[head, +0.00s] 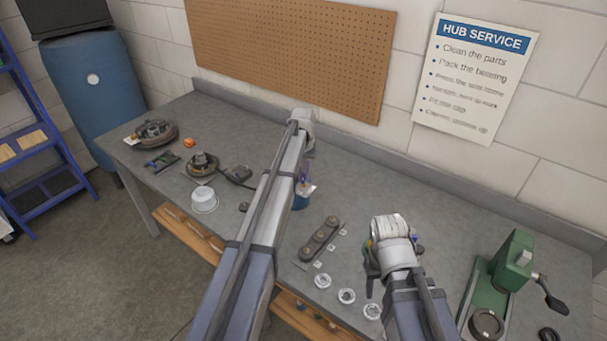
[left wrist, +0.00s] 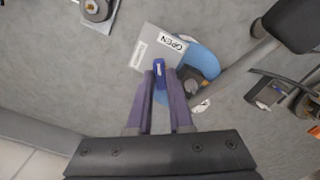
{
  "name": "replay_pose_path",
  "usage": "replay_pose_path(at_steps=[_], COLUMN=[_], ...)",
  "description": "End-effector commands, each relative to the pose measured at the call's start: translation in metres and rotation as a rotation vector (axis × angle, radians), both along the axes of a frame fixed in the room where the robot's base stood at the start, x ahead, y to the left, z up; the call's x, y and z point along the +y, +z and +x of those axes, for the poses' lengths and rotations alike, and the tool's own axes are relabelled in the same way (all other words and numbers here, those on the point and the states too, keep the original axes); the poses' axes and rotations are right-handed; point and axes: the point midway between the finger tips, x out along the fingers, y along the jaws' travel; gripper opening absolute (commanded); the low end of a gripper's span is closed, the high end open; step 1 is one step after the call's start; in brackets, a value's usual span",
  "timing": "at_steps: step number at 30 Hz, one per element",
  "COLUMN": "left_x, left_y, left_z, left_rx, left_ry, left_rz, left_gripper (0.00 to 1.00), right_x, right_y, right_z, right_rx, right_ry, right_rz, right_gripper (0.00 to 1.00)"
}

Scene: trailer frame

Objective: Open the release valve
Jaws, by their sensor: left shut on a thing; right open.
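The release valve shows as a small blue lever (left wrist: 159,76) at a pale plate (left wrist: 157,47) marked OPEN, with a second label too blurred to read. The plate sits over a round blue body (left wrist: 202,62), which in the head view (head: 300,203) is mostly hidden behind my left arm. My left gripper (left wrist: 159,88) is shut on the blue lever; in the head view (head: 304,180) it is partly hidden by my arm. My right gripper (head: 371,282) is open over the bench's front right, partly hidden by its own wrist.
The grey bench (head: 440,200) holds a dark bar with round pieces (head: 319,240), several small rings (head: 346,296), a white tub (head: 204,199) and hub parts (head: 155,132). A green press (head: 507,265) stands at right. The bench's back right is clear.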

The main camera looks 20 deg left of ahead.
Motion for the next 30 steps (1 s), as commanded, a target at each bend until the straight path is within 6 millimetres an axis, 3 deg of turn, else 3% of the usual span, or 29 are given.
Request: replay_pose_path(at_steps=[15, 30], left_x=[0.0001, 0.0], left_y=[0.0, 0.0], left_z=[0.0, 0.0], left_rx=[0.0, 0.0], left_ry=[-0.408, -0.548], left_rz=[0.0, 0.0], left_gripper=[0.0, 0.0], right_x=[0.0, 0.0], right_y=[0.0, 0.0], right_z=[0.0, 0.0], right_rx=[0.0, 0.0], right_ry=[0.0, 0.0], right_rz=[0.0, 0.0], right_gripper=[0.5, 0.5])
